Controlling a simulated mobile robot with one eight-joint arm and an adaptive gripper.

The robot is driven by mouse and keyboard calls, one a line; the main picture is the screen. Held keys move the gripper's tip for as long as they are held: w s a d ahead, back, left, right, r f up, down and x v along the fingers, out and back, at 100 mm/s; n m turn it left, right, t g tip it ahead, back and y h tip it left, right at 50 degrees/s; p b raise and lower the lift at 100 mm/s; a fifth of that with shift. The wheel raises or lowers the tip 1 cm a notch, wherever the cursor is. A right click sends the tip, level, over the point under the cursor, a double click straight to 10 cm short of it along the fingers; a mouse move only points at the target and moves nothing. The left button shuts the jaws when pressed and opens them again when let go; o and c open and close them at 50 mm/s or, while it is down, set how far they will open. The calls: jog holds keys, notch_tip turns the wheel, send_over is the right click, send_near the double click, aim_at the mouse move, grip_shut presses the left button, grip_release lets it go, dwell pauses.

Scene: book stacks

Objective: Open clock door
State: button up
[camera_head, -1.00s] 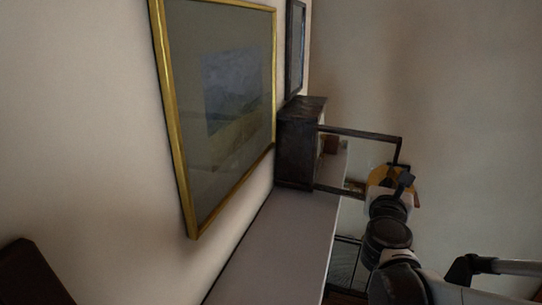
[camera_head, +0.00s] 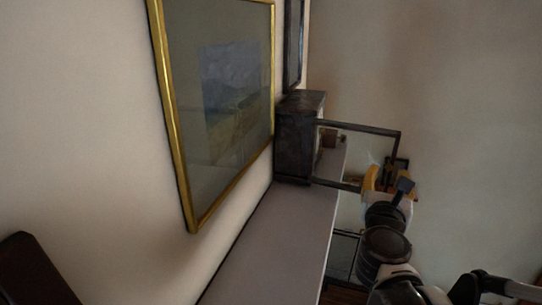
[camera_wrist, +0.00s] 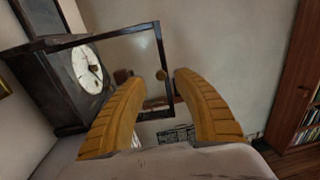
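The clock (camera_head: 297,138) is a dark wooden case standing on a shelf against the wall. Its white round dial (camera_wrist: 87,68) shows in the wrist view. The clock door (camera_head: 358,127) is a thin dark frame with a glass pane, standing swung out from the case to the right.
The long pale shelf (camera_head: 272,240) runs along the wall below the clock. A gold-framed picture (camera_head: 228,105) hangs left of it, with a dark frame (camera_head: 293,45) above the clock. A wooden bookcase (camera_wrist: 293,75) stands at right in the wrist view.

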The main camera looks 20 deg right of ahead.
jog(key=v, duration=0.7)
jog(key=shift+s+a, duration=0.25)
jog(key=shift+s, duration=0.05)
